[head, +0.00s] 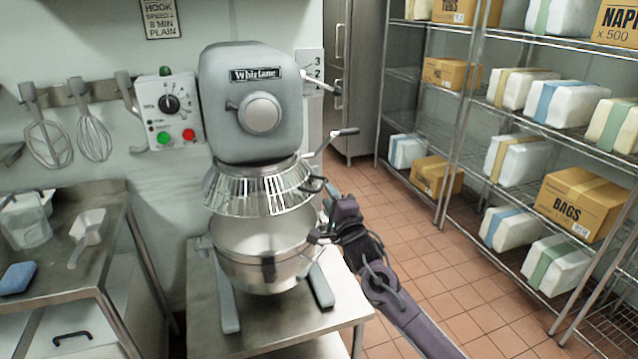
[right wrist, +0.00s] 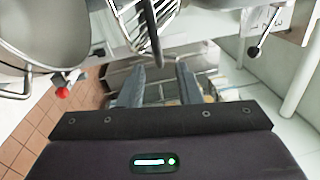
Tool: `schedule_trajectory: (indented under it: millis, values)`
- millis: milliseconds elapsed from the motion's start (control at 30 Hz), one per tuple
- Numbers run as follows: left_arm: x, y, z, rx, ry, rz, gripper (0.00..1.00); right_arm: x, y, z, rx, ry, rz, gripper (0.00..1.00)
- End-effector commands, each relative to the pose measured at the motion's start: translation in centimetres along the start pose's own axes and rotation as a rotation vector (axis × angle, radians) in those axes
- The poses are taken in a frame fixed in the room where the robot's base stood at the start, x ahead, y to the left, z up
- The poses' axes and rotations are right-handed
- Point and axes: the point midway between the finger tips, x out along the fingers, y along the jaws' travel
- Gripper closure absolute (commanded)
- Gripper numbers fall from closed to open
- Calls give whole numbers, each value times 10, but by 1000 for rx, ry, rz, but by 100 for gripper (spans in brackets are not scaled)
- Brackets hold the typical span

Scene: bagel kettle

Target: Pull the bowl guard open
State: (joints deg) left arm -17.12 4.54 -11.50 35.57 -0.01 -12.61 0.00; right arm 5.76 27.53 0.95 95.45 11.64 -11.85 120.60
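The bowl guard (head: 258,190) is a silver wire cage around the mixer, above the steel bowl (head: 262,262). Its dark handle (head: 313,185) sticks out at the guard's right side. In the right wrist view the dark handle (right wrist: 151,32) hangs down from the top, with its end close to the gap between my fingertips. My right gripper (head: 326,212) is just right of and below the handle in the head view. In the right wrist view my right gripper (right wrist: 162,70) has its fingers apart, with nothing seen between them. My left gripper is not in view.
The grey mixer (head: 250,105) stands on a steel table (head: 205,330). Levers (head: 345,132) stick out on its right side. A wire shelf (head: 470,120) with boxes and packages fills the right. A counter (head: 95,255) with tubs and a blue sponge is at left. Tiled floor lies between.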

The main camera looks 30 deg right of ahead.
Motion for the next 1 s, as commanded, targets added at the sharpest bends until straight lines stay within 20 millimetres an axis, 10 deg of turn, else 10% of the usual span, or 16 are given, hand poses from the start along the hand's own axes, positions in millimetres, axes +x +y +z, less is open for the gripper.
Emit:
schedule_trajectory:
  millis: [300,733,1000]
  values:
    - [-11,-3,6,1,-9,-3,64,48,-1,0,-2,1,1,69]
    - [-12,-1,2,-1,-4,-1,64,59,1,0,-4,0,2,69]
    - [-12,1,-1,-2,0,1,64,58,1,0,-4,0,2,100]
